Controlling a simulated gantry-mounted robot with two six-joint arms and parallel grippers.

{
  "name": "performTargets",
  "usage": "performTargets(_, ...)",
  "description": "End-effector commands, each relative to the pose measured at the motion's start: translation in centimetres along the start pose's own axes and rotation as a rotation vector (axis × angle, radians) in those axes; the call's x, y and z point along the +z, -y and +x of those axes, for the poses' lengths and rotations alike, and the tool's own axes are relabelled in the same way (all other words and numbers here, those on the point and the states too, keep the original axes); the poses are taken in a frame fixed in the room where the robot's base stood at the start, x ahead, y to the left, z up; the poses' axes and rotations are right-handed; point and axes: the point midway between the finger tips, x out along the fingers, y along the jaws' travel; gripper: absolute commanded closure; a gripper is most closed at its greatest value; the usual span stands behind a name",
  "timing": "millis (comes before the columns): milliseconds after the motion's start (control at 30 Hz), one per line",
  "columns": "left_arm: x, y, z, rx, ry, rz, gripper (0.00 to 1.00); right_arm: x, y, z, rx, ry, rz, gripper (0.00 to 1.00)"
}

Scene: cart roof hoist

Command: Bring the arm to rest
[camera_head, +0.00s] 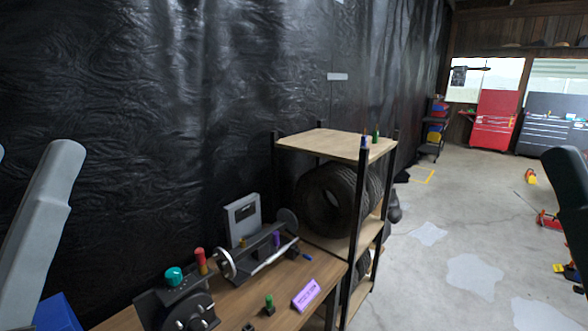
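A grey link of my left arm (42,220) stands slanted at the left edge. A dark link of my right arm (570,195) shows at the right edge. Both are cut off by the frame, and both grippers are out of view. I see nothing held, and no contact between either arm and the bench or shelf.
A wooden bench (232,304) at the bottom carries a lathe-like machine (265,250), a purple block (306,295) and small parts. Beside it stands a shelf (330,142) with tyres (325,198). Black sheeting (130,110) lines the wall. The concrete floor (425,285) is largely open to the right.

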Motion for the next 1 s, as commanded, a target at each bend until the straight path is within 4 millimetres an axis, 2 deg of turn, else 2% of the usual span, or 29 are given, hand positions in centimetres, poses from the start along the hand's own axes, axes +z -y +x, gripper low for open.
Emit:
performTargets(33, -2.9, 0.0, 3.1, -0.001, 0.000, 0.001, 0.25, -3.0, 0.0, 3.1, 0.000, -0.004, 0.000, 0.50)
performTargets(167, -6.4, 0.1, 7.1, -0.002, 0.002, 0.004, 0.25, -6.7, 0.0, 7.1, 0.000, -0.002, 0.000, 0.50)
performTargets(500, -17.4, 0.1, 19.2, -0.003, 0.004, 0.006, 0.25, -17.8, -0.1, 19.1, 0.000, -0.002, 0.000, 0.50)
performTargets(600, -19.4, 0.1, 21.5, -0.003, 0.004, 0.006, 0.25, -19.8, -0.1, 21.4, 0.000, -0.002, 0.000, 0.50)
performTargets(767, -20.6, 0.1, 22.8, -0.003, 0.004, 0.007, 0.25, -21.0, -0.1, 22.6, 0.000, -0.001, 0.000, 0.50)
performTargets(1000, -19.6, 0.1, 21.7, -0.003, 0.004, 0.007, 0.25, -20.0, -0.1, 21.6, 0.000, -0.001, 0.000, 0.50)
